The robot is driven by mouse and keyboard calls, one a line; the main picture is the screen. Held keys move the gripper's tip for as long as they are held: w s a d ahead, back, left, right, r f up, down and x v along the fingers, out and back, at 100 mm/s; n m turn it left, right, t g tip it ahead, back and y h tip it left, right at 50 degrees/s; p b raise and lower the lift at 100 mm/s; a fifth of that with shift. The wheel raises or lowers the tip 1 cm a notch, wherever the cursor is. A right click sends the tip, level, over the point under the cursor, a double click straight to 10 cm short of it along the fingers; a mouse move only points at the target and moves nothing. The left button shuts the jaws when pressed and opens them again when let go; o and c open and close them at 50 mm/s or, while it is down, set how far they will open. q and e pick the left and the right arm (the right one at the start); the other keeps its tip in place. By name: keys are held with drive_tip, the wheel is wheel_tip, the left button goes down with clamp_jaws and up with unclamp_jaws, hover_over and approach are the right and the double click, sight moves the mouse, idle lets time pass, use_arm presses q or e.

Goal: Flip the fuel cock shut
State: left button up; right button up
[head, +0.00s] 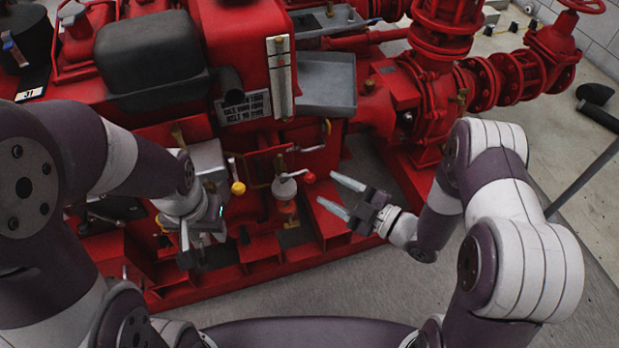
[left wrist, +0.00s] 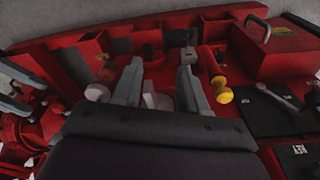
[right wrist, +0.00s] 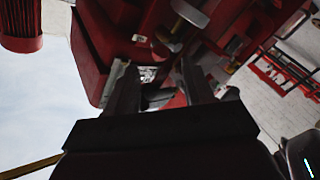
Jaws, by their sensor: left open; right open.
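The small levers on the front of the red pumpset include one with a red knob (head: 309,177) and one with a yellow knob (head: 238,188). I cannot tell for sure which is the fuel cock. The red-knobbed one sits by a bowl-shaped fitting with a pale top (head: 284,188). My right gripper (head: 329,191) is open and empty, its tips just right of the red knob and apart from it. My left gripper (head: 204,240) is open, pointing down, left of and below the yellow knob.
A sight gauge (head: 280,78) and a sign plate (head: 243,107) are above the levers. The red base frame (head: 250,275) runs below them. Red pipes and valves (head: 500,80) stand at the right. Bare floor (head: 300,295) lies in front.

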sight(309, 174)
drive_tip(key=b+x, duration=0.1)
drive_tip(key=x, duration=0.5)
drive_tip(key=shift+f+b, duration=0.1)
drive_tip(key=shift+b, duration=0.2)
drive_tip(key=shift+w+a, duration=0.3)
drive_tip(key=shift+a, duration=0.05)
clamp_jaws()
drive_tip(key=shift+f+m+b, duration=0.35)
drive_tip(key=shift+m, duration=0.05)
drive_tip(key=shift+m+y, duration=0.3)
drive_tip(key=shift+y, duration=0.1)
drive_tip(key=shift+r, duration=0.1)
unclamp_jaws()
